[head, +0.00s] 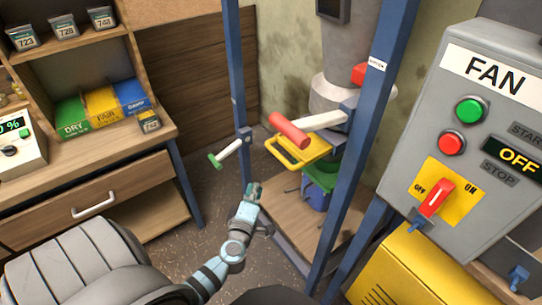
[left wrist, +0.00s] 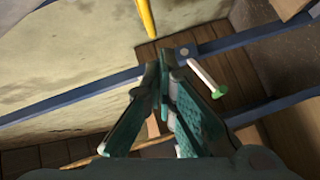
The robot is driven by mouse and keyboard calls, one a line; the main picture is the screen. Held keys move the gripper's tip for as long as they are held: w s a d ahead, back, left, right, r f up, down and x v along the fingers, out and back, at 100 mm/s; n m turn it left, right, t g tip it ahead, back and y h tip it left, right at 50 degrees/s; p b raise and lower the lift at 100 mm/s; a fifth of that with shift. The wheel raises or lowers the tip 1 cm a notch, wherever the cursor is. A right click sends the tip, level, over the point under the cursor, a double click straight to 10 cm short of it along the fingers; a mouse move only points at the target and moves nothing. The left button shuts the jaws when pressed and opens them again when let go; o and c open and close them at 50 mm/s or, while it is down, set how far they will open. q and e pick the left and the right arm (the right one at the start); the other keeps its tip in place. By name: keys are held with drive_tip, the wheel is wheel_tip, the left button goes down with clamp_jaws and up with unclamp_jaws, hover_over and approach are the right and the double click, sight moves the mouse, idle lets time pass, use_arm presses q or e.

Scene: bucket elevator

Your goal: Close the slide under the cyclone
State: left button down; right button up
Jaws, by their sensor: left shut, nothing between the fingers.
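In the left wrist view my left gripper (left wrist: 164,72) points toward the frame, and a yellow bar (left wrist: 146,18), probably the slide's handle, shows at the top. My right gripper is not in view.
A green-gripped lever (head: 230,152) sticks out from the left blue post (head: 236,75), close to my left gripper. A green and blue bucket (head: 318,182) stands below the slide. A wooden bench (head: 95,165) is at left, the fan panel (head: 470,120) at right.

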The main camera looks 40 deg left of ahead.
use_arm(q)
drive_tip(key=w+a+b, duration=0.1)
drive_tip(key=w, duration=0.3)
drive_tip(key=w+a+n+b, duration=0.1)
drive_tip(key=w+a+b, duration=0.1)
drive_tip(key=w, duration=0.2)
drive_tip(key=w+a+n+b, duration=0.1)
drive_tip(key=w+b, duration=0.1)
drive_tip(key=w, duration=0.2)
drive_tip(key=shift+w+a+f+y, duration=0.1)
drive_tip(key=shift+w+a+y, duration=0.1)
drive_tip(key=shift+y, duration=0.1)
drive_tip(key=shift+w+d, duration=0.1)
drive_tip(key=shift+w, duration=0.05)
